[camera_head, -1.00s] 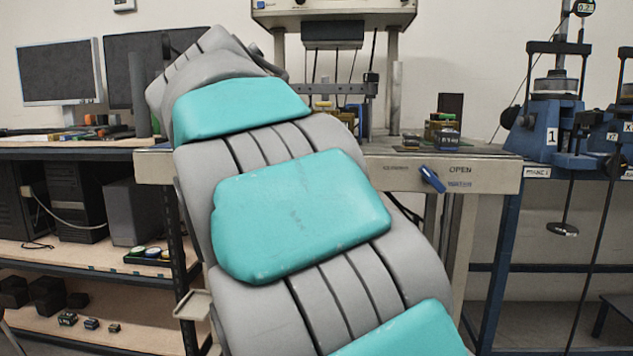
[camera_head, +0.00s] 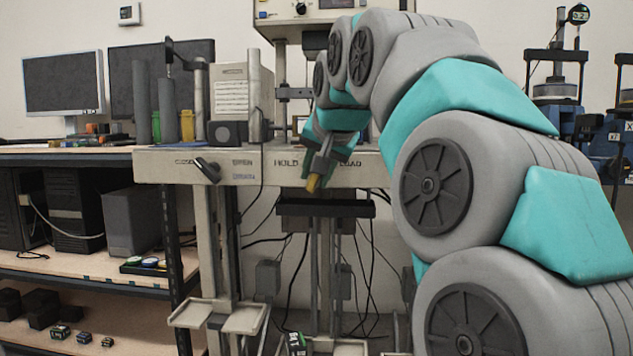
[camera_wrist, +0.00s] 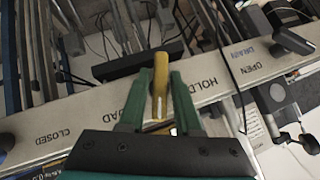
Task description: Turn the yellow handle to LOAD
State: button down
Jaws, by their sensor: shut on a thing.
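The yellow handle (camera_head: 313,184) sticks out from the front of the pale panel, between the labels HOLD and LOAD. In the wrist view the handle (camera_wrist: 160,84) stands between my green fingers, pointing up in the picture. HOLD (camera_wrist: 198,88) reads to its right there, and LOAD is partly covered by the left finger. My gripper (camera_wrist: 158,98) is shut on the handle; in the head view the gripper (camera_head: 320,163) shows at the panel, with the handle's end below it. The handle's base is hidden.
A dark handle (camera_head: 208,170) sits on the panel's left part, and in the wrist view it (camera_wrist: 293,40) is near OPEN and DRAIN. A black bar (camera_head: 325,207) and cables lie below the panel. My arm covers the right side.

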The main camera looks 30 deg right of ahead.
jog(key=shift+m+t+y+b, duration=0.6)
jog(key=shift+m+t+y, duration=0.3)
jog(key=shift+t+y, duration=0.2)
jog(key=c, duration=0.8)
grip_release()
jog(key=shift+s+r, duration=0.1)
jog(key=p+v, duration=0.1)
jog(key=v, duration=0.6)
jog(key=shift+s, duration=0.25)
jog(key=shift+r, duration=0.1)
